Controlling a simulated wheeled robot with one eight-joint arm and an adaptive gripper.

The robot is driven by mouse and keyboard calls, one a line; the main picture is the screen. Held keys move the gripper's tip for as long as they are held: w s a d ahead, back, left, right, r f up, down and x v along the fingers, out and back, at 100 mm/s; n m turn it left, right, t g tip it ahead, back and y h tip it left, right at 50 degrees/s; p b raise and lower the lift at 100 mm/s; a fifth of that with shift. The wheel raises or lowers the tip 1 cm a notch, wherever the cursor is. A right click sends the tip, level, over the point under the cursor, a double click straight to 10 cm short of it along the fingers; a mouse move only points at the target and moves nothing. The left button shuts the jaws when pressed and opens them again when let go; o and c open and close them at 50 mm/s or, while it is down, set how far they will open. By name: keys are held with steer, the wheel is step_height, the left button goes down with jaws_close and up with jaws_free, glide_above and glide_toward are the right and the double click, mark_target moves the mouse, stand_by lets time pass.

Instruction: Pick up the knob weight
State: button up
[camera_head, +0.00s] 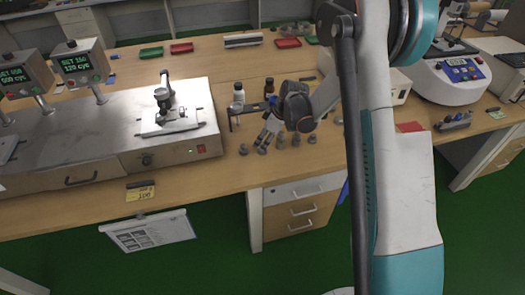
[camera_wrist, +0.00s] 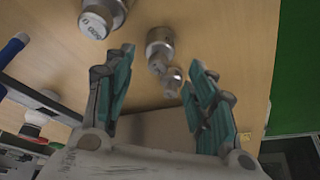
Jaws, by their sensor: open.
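Several small grey metal knob weights (camera_head: 243,150) stand on the wooden table near the front edge, just right of the steel test machine. My gripper (camera_head: 265,138) points down over the row of weights in the head view. In the wrist view, my gripper (camera_wrist: 160,60) has its teal fingers spread with nothing held. Which weight is meant is unclear.
The steel test machine (camera_head: 195,105) is to the left. A white instrument (camera_head: 450,80) stands at the right. Red and green trays lie at the back.

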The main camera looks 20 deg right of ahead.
mark_target(263, 142)
steer(key=b+x, duration=0.1)
steer(key=x, duration=0.2)
steer(key=shift+w+f, duration=0.1)
steer(key=shift+f, duration=0.2)
steer(key=shift+d, duration=0.1)
jaws_close()
steer(key=shift+r, duration=0.15)
step_height(263, 142, up, 20)
steer(key=p, duration=0.6)
steer(key=shift+f+b, duration=5.4)
steer(key=shift+f, duration=3.2)
